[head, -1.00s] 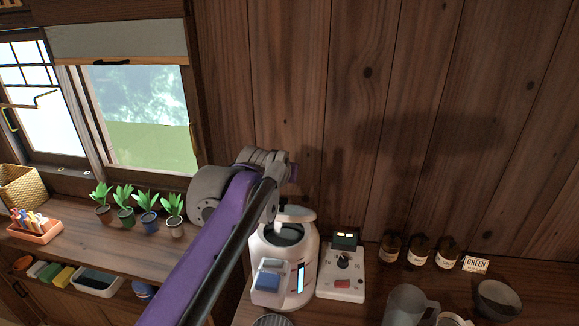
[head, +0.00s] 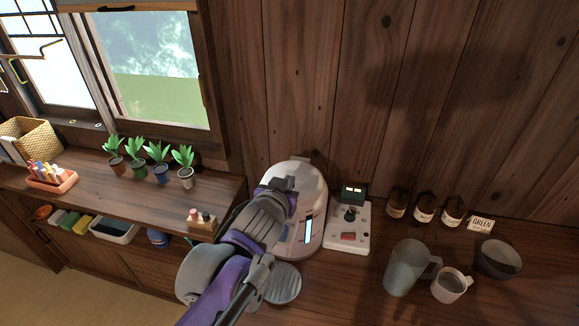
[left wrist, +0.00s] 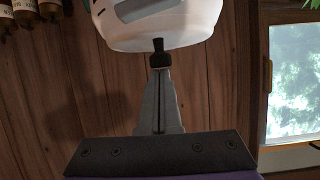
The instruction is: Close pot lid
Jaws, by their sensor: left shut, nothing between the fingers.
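The white pot (head: 308,180) stands on the wooden counter against the wall, and its rounded lid is down over the opening. Its front is partly hidden behind my left arm. My left gripper (head: 282,184) is at the front of the pot, near its top, with its fingers shut and empty. In the left wrist view the shut fingertips (left wrist: 158,46) are at the rim of the white pot (left wrist: 170,30); I cannot tell whether they touch it. My right gripper is not in view.
A control box (head: 348,228) stands just right of the pot. A grey ribbed disc (head: 284,283) lies in front. A pitcher (head: 408,268), a cup (head: 450,286), a bowl (head: 498,260) and dark jars (head: 424,207) are further right. Potted plants (head: 160,165) line the left shelf.

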